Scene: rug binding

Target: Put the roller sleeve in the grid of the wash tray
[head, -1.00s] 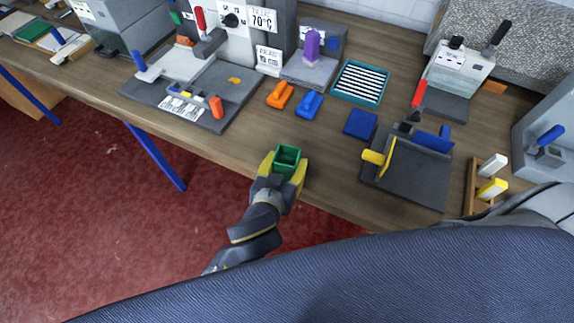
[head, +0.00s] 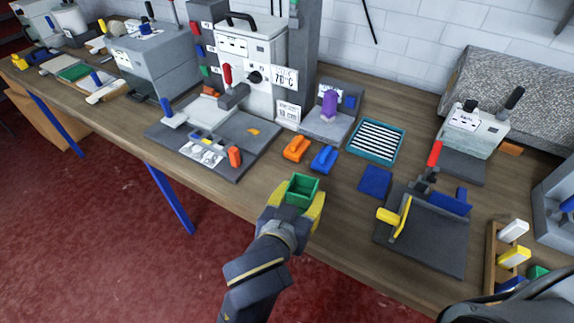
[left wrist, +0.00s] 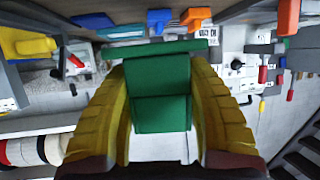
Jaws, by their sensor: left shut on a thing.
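My left gripper (head: 302,200) is shut on a green hollow, box-shaped piece (head: 303,183), open at the top. It looks like the roller sleeve, though its shape is square. The left wrist view shows the green piece (left wrist: 160,95) between both yellow fingers. The gripper holds it near the table's front edge. The wash tray (head: 352,145) is a teal frame with a white striped grid, lying farther back and to the right. The grid is empty, and the gripper is clearly apart from it.
A purple piece (head: 329,104) stands on a grey stand behind.

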